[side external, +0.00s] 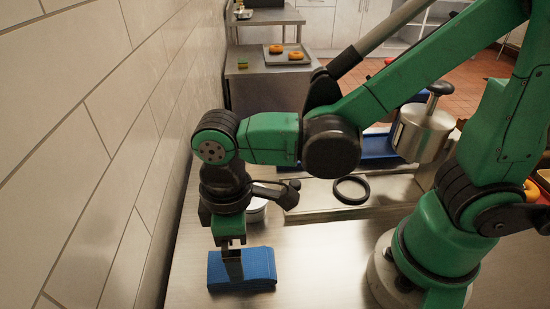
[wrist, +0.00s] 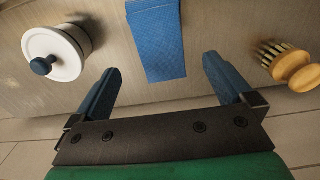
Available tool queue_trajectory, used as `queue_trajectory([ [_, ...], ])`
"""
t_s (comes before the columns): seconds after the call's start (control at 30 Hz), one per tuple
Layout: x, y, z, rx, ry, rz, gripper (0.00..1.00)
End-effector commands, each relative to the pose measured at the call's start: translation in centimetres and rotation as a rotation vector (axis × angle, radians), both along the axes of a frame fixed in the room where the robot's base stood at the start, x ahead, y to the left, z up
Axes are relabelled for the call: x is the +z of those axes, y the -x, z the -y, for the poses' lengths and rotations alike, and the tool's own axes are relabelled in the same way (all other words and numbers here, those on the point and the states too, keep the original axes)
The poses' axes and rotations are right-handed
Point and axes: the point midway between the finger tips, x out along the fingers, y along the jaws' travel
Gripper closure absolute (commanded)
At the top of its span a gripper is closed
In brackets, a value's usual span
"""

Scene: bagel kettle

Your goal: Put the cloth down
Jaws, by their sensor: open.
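The blue folded cloth (side external: 256,268) lies flat on the steel counter near the tiled wall in the side external view. In the wrist view the cloth (wrist: 156,40) lies ahead of the fingers, at the top middle. My gripper (side external: 233,272) points down over the cloth in the side external view; whether it touches the cloth there I cannot tell. In the wrist view my gripper (wrist: 164,82) is open, with its two blue-grey fingers wide apart and nothing between them.
A white lidded pot (wrist: 57,54) is left of the cloth and a wooden brush (wrist: 290,65) right of it. A black ring (side external: 351,189) and a steel pot (side external: 424,131) stand behind. A tray (side external: 287,56) with bagels is farther back.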

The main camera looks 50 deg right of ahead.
Motion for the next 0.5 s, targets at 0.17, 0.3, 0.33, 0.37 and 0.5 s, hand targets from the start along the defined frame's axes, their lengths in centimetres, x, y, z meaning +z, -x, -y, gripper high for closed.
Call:
queue_trajectory([
  [0.17,2.9,0.0,0.0,0.0,0.0,0.0,0.0],
  [0.3,4.5,0.0,0.0,0.0,0.0,0.0,0.0],
  [0.33,4.8,0.0,0.0,0.0,0.0,0.0,0.0],
  [0.37,5.1,0.0,0.0,0.0,0.0,0.0,0.0],
  [0.5,5.8,-0.1,0.2,-0.011,-0.004,0.006,0.0],
])
